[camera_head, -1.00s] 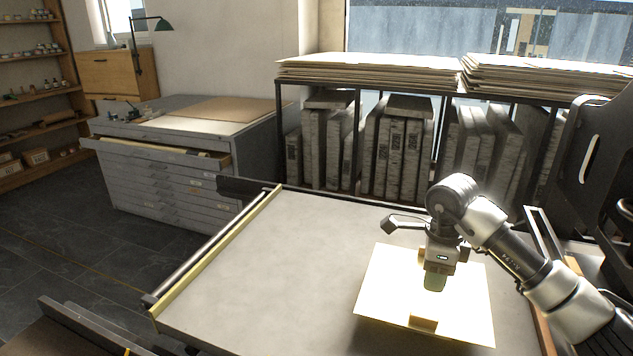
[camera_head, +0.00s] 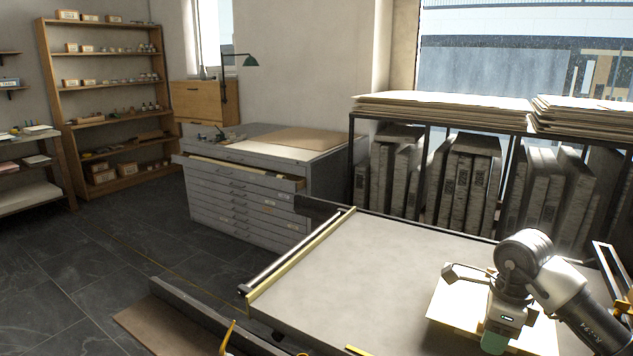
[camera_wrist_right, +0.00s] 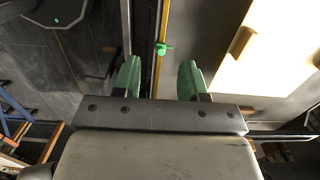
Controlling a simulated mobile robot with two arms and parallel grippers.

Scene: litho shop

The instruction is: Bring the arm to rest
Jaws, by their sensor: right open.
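My right gripper (camera_head: 495,340) hangs low at the lower right in the head view, with its green fingers pointing down. It overlaps a pale sheet (camera_head: 450,302) on the grey press bed (camera_head: 365,270). In the right wrist view the two green fingers (camera_wrist_right: 160,80) stand apart with nothing held between them. There the bright sheet (camera_wrist_right: 275,55) lies to their right, with a small wooden block (camera_wrist_right: 241,42) on it. A small green piece (camera_wrist_right: 164,49) shows beyond the gap. My left gripper is not in view.
A brass-coloured rail (camera_head: 300,260) runs along the bed's left edge. A grey drawer cabinet (camera_head: 240,200) and a rack of stone slabs (camera_head: 465,185) stand behind. Dark floor (camera_head: 110,270) is open at left. A dark beam (camera_head: 205,312) crosses the lower foreground.

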